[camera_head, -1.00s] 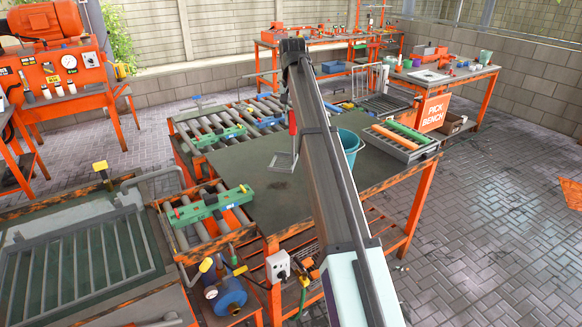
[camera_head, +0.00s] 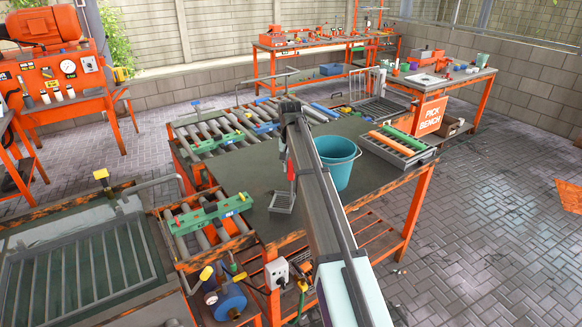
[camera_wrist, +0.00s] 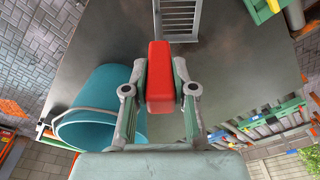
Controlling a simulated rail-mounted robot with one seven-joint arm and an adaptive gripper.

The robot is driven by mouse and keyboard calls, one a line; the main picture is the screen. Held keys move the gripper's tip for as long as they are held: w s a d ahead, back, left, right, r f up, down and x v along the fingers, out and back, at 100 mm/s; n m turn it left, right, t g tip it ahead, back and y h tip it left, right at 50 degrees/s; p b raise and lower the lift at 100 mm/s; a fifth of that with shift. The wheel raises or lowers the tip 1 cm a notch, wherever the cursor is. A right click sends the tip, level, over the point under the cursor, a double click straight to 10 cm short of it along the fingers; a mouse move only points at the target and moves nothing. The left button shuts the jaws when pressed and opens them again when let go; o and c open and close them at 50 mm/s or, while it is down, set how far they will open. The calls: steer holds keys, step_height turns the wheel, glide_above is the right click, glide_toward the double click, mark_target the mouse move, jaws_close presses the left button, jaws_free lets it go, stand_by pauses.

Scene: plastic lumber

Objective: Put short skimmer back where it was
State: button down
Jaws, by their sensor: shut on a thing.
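The short skimmer has a red handle (camera_wrist: 160,78) and a grey slotted head (camera_wrist: 180,18). In the head view its head (camera_head: 283,202) hangs below the red grip (camera_head: 291,170), over the green-grey tabletop (camera_head: 250,175). I cannot tell whether it touches the top. My gripper (camera_wrist: 163,85) is shut on the red handle, with one finger on each side. In the head view my arm hides part of the gripper.
A teal bucket (camera_head: 338,165) stands just right of the skimmer, close to my arm. Roller conveyors (camera_head: 222,130) lie behind, and a tray with coloured rollers (camera_head: 398,147) sits at the right. A green-railed roller section (camera_head: 208,212) is at front left.

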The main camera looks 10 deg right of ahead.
steer(key=shift+f, duration=0.55)
steer(key=c, duration=0.9)
jaws_free()
steer(key=shift+c, duration=0.2)
step_height(320, 180, up, 12)
steer(key=s+b, duration=0.1)
steer(key=b, duration=0.2)
steer(key=shift+a, duration=0.2)
steer(key=shift+s, duration=0.15)
